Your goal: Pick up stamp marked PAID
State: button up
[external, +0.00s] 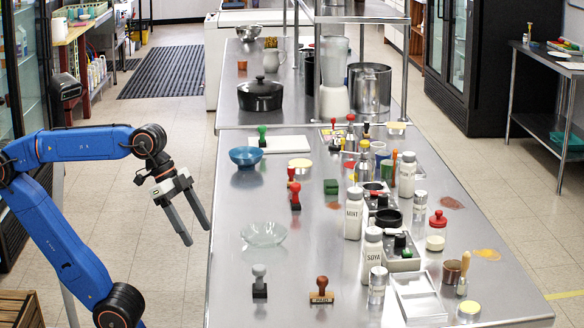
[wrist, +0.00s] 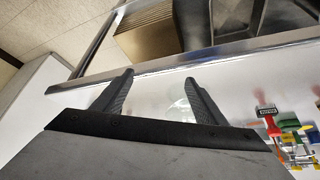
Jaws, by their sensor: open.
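My gripper (external: 198,232) hangs open and empty beside the left edge of the steel counter (external: 225,215). Its two fingers show in the wrist view (wrist: 158,80), with nothing between them. A brown wooden-handled stamp (external: 321,290) stands at the front of the counter with a lettered label at its base. A grey stamp (external: 260,282) stands to its left. Red stamps (external: 295,197) stand further back, and a green stamp (external: 262,136) stands near a white board. A red stamp with a dark lettered label (wrist: 267,111) shows at the right of the wrist view. I cannot read PAID with certainty on any.
A glass bowl (external: 264,234) and a blue bowl (external: 246,157) stand near the counter's left edge. White bottles (external: 354,214), shakers, a tray (external: 418,298) and small containers crowd the right side. Bare counter lies between the glass bowl and the front stamps.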

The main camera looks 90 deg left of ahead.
jog(key=w+d+r+m+g, duration=0.2)
jog(key=w+d+r+m, duration=0.15)
jog(key=w+r, duration=0.5)
notch_tip(320, 180, up, 6)
jog(key=m+g+y, duration=0.3)
jog(key=m, duration=0.7)
send_over(322, 277)
notch_tip(322, 277, down, 17)
jog(key=shift+a+f, duration=0.1)
jog(key=shift+f, duration=0.05)
jog(key=shift+c, duration=0.6)
jog(key=c, duration=1)
